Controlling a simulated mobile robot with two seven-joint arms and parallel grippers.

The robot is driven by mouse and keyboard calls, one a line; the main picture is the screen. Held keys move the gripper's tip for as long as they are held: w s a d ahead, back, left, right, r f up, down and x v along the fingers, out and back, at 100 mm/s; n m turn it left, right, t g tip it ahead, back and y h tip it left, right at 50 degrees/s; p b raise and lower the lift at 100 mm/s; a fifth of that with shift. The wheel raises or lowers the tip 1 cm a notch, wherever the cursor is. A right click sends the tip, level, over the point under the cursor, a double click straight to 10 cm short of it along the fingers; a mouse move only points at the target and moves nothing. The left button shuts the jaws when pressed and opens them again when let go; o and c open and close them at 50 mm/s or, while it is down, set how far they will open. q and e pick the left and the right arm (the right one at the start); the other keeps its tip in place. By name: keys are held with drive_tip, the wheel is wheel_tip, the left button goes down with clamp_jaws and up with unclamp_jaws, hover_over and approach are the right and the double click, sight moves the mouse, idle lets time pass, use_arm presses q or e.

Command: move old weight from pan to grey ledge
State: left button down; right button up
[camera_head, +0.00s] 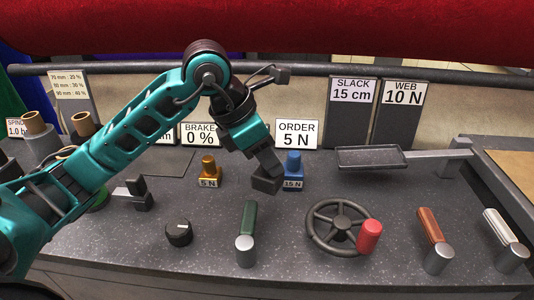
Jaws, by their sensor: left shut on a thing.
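My left gripper (267,170) reaches down from the teal arm, near the middle of the grey bench. It is shut on a dark blocky thing (266,185), which looks like the old weight; no label shows on it, and the fingers partly hide it. It is just left of the blue 15 N weight (293,168); I cannot tell whether they touch. The grey ledge is not clearly distinct from the bench top. My right gripper is not in view.
Signs stand behind, among them ORDER 5 N (297,133) and WEB 10 N (404,94). In front are a black knob (179,232), a green-handled lever (247,225), a handwheel (325,246) with a red grip and two more levers at the right.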

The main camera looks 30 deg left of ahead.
sight(268, 185)
use_arm(q)
drive_tip(key=shift+b, duration=0.3)
wheel_tip(268, 185, down, 6)
drive_tip(key=b, duration=0.5)
drive_tip(key=shift+f+b, duration=0.4)
drive_tip(key=shift+b, duration=0.2)
idle(0.3)
drive_tip(key=c, duration=0.8)
unclamp_jaws()
drive_tip(key=shift+o, duration=0.2)
drive_tip(key=shift+f, duration=0.1)
drive_tip(key=p+v, duration=0.2)
drive_tip(key=v, duration=1.1)
drive_tip(key=shift+p, duration=0.35)
